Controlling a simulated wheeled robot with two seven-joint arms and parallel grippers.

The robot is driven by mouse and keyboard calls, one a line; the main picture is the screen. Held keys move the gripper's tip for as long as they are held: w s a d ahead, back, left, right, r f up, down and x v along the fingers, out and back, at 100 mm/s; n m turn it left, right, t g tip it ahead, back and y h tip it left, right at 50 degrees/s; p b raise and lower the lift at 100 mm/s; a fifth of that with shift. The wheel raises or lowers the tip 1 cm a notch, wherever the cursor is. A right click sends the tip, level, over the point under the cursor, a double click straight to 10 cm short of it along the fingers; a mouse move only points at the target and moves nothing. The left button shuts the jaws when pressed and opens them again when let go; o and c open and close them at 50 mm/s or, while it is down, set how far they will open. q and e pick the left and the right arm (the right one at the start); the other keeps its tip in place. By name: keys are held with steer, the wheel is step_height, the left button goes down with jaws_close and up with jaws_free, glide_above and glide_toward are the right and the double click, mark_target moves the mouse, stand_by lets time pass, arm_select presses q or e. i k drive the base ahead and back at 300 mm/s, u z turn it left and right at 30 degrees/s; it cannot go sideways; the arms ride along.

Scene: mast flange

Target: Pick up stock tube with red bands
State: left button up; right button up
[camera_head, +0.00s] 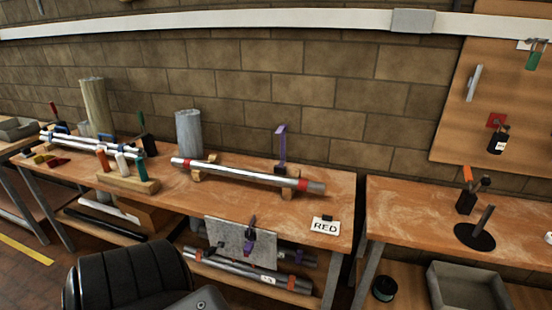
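A long silver stock tube with red bands (245,174) lies on the middle workbench (220,205). One red band is near its left end and a wider one near its right end. It rests across wooden cradles, one (203,173) near its left end and one (288,192) near its right. Another silver tube with reddish bands (240,269) lies on the shelf below, partly hidden by a hanging grey sheet (226,240). A card reading RED (325,226) is at the bench's front right corner. Neither of my grippers is in view.
A purple-handled clamp (281,147) stands behind the tube. A grey cylinder (189,134) and a wooden block with coloured handles (128,183) are to the left. More silver tubes (78,146) lie farther left. A gap separates the right bench (420,215).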

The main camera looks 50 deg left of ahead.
mark_target(300, 185)
steer(key=u, duration=0.5)
steer(key=i, duration=1.05)
steer(key=u, duration=0.8)
